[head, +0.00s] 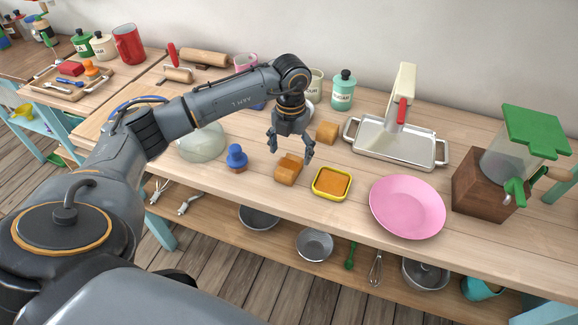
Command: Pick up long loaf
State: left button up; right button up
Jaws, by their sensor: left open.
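A golden-brown loaf (287,171) lies on the wooden table near its front edge. A second, similar brown loaf (327,132) lies farther back and to the right. Which of the two is the long one is hard to tell. My left gripper (291,158) points down with its fingers spread, one on each side of the nearer loaf's far end. It is open and holds nothing; whether a finger touches the loaf cannot be told. My right gripper is not in view.
A yellow-rimmed dish (332,184) with orange content sits close right of the nearer loaf. A blue stamp-like object (237,157) and a glass bowl (203,142) stand left. A pink plate (407,206) and metal tray (392,147) lie right. Pans (314,245) sit on the lower shelf.

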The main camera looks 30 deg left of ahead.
aim_at(290, 163)
pick_arm(q)
notch_tip(290, 163, down, 5)
jog(key=shift+a+r+p, duration=0.1)
jog(key=shift+p, duration=1.1)
jog(key=shift+f, duration=0.45)
jog(key=c, duration=1.3)
